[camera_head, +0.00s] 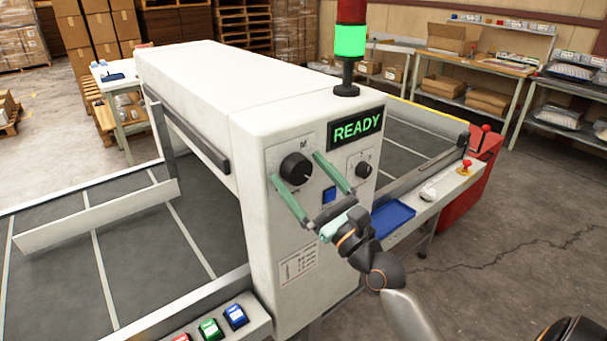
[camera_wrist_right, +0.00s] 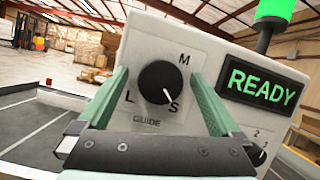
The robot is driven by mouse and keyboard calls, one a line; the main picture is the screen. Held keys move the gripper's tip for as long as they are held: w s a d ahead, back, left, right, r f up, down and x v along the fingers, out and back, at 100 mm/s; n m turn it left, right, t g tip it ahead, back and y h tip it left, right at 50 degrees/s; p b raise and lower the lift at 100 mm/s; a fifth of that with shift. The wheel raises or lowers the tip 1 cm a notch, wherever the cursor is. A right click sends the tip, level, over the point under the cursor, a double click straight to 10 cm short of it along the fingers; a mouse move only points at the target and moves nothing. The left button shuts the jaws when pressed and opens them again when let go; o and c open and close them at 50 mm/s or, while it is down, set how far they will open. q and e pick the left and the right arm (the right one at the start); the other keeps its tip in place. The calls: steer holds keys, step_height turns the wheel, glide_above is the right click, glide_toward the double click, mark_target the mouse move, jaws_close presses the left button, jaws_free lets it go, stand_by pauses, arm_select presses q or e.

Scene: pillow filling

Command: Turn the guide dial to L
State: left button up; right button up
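The guide dial (camera_head: 295,168) is a round black knob on the white machine's front panel, below and left of the READY display. In the right wrist view the guide dial (camera_wrist_right: 164,82) has marks M at upper right, L at lower left and S at lower right. Its white pointer line points down and right, toward S. My right gripper (camera_head: 297,167) is open, with its two green fingers reaching toward the panel, one on each side of the dial. In the right wrist view a gap shows between each finger and the knob. My left gripper is not in view.
A smaller black dial (camera_head: 364,169) and a blue button (camera_head: 329,194) sit right of the guide dial. The READY display (camera_head: 355,128) is lit green under a lit green lamp (camera_head: 350,41). A blue tray (camera_head: 392,217) and coloured buttons (camera_head: 211,329) lie lower down.

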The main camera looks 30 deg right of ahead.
steer(key=c, duration=1.3)
